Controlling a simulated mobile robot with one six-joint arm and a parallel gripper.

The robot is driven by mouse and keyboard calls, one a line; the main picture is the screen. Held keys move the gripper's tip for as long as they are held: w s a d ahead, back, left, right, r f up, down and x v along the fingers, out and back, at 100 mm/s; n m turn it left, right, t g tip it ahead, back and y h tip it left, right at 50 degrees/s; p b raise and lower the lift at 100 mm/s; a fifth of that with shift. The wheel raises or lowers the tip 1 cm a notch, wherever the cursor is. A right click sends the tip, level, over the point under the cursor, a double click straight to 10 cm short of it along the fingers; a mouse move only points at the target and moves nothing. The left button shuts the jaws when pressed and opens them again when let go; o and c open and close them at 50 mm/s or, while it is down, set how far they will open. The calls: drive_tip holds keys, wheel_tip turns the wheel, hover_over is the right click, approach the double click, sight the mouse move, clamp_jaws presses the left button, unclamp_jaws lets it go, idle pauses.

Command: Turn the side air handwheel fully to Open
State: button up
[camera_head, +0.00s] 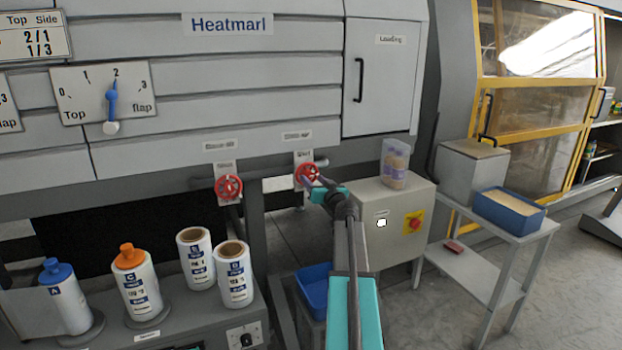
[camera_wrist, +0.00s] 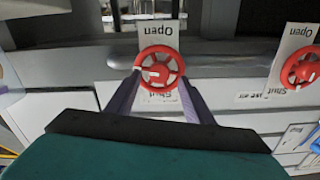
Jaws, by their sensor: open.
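Two red handwheels sit on a grey pipe, each before a plate marked Open and Shut. My gripper (camera_head: 317,181) is at the right handwheel (camera_head: 307,173) in the head view. The wrist view is upside down; there this handwheel (camera_wrist: 160,54) is between the open fingers of my gripper (camera_wrist: 160,80), one finger on each side of the rim. I cannot tell whether they touch it. A pale mark shows on its rim at the left. The other handwheel (camera_head: 229,187) also shows in the wrist view (camera_wrist: 303,68). The name labels are too small to read surely.
A grey box with a red button (camera_head: 413,222) and a clear container (camera_head: 395,163) stand right of my arm. A blue bin (camera_head: 314,287) is below. Several bottles and rolls stand on a bench (camera_head: 190,322) at the left. Open floor lies at the right.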

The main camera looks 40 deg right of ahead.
sight(307, 173)
drive_tip(key=shift+x, duration=1.2)
